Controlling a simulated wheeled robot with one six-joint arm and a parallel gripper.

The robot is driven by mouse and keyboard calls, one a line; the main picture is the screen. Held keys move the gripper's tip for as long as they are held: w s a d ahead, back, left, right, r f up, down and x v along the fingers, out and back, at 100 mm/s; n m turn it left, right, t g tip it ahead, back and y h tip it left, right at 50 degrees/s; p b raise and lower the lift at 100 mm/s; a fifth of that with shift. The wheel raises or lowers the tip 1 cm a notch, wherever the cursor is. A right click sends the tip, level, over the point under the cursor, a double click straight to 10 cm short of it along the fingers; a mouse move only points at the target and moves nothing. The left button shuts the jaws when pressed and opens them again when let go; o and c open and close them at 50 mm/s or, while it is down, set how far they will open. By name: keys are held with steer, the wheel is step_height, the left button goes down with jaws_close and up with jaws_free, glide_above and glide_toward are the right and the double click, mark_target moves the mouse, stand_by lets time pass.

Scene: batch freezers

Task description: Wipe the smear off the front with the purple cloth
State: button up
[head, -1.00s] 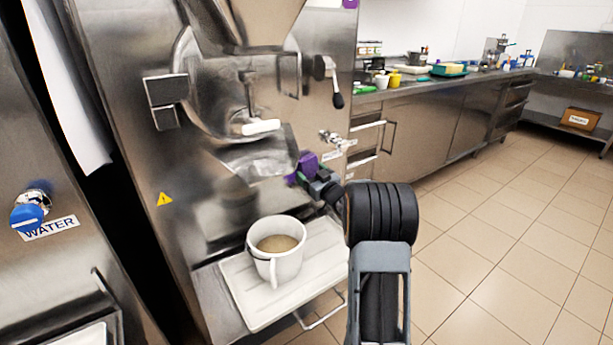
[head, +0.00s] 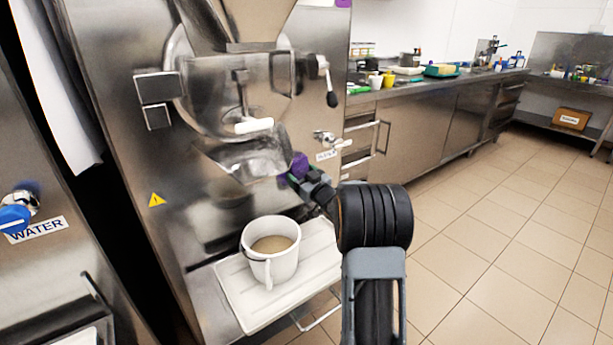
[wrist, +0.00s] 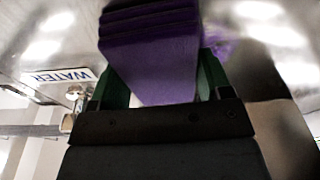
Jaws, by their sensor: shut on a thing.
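The purple cloth (head: 297,167) is folded and held in my gripper (head: 303,178), against or very close to the freezer's steel front (head: 215,185), right of the spout area. In the wrist view the cloth (wrist: 150,60) fills the space between the green fingers of my gripper (wrist: 158,85), which are shut on it. Its reflection shows in the shiny steel beside it. I cannot make out the smear clearly; the cloth and gripper may hide it.
A white jug (head: 272,250) with tan liquid stands on the white drip shelf (head: 245,300) below. A lever (head: 329,85) and a tap labelled WATER (head: 325,138) are on the machine's right. Another water tap (head: 15,215) is at far left. Floor to the right is clear.

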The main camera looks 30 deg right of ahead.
mark_target(282, 182)
steer(key=shift+s+a+b, duration=0.2)
steer(key=shift+a+b, duration=0.55)
steer(key=shift+a, duration=1.05)
steer(key=shift+s+a+b, duration=0.2)
steer(key=shift+a+b, duration=0.5)
steer(key=shift+a, duration=1.05)
steer(key=shift+r+b+v, duration=0.15)
steer(key=shift+r+v, duration=0.1)
steer(key=shift+v, duration=1.2)
steer(key=shift+r+b+v, duration=0.15)
steer(key=shift+r+v, duration=0.05)
steer(key=shift+v, duration=1.3)
steer(key=shift+s, duration=0.1)
steer(key=v, duration=0.3)
steer(key=shift+r, duration=0.25)
steer(key=shift+a, duration=0.1)
